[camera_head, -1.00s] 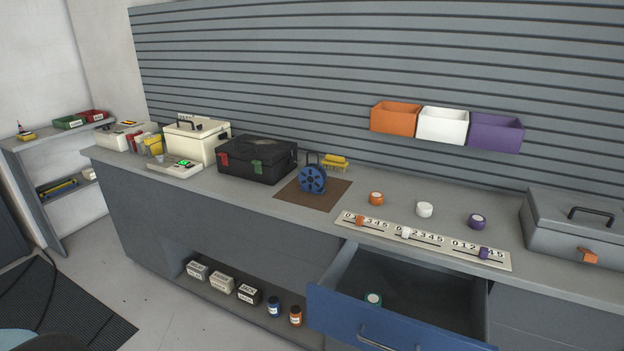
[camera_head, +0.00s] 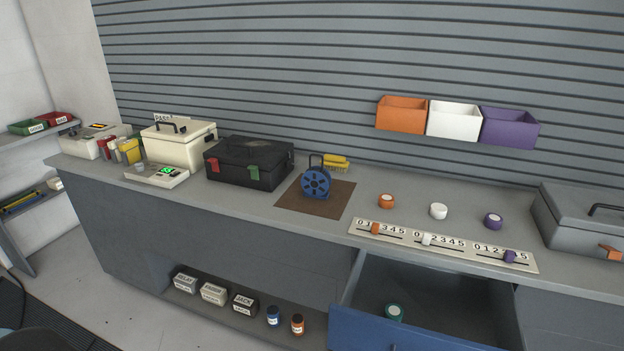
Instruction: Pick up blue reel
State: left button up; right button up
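The blue reel (camera_head: 316,184) stands upright on a brown mat (camera_head: 334,203) on the grey counter. It has a round spoked face and a dark handle frame on top. It stands just right of a black case with red and green latches. Nothing touches it from above, and its front face is unobstructed. Neither of my grippers shows in the head view.
The black case (camera_head: 247,164) is left of the reel, and a yellow object (camera_head: 336,162) lies behind it. Orange (camera_head: 386,201), white (camera_head: 438,211) and purple (camera_head: 493,221) knobs stand to the right. The blue-fronted drawer (camera_head: 400,333) juts out open below the counter.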

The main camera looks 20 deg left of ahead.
aim_at(315, 182)
jog(key=j+z, duration=0.2)
jog(key=j, duration=0.25)
jog(key=j+z, duration=0.2)
jog(key=j, duration=0.25)
jog(key=j+z, duration=0.15)
jog(key=j, duration=0.35)
jog(key=j+z, duration=0.2)
jog(key=j, duration=0.25)
jog(key=k+j+z, duration=0.2)
jog(key=j, duration=0.2)
jog(key=j+z, duration=0.2)
jog(key=j, duration=0.25)
jog(key=k+j+z, duration=0.2)
jog(key=j, duration=0.2)
jog(key=k+j+z, duration=0.15)
jog(key=j, duration=0.25)
jog(key=k+j+z, duration=0.2)
jog(key=j, duration=0.2)
jog(key=k+j+z, duration=0.25)
jog(key=j, duration=0.2)
jog(key=k+j+z, duration=0.1)
jog(key=j, duration=0.25)
jog(key=k+j+z, duration=0.1)
jog(key=k+j, duration=0.15)
jog(key=j, duration=0.1)
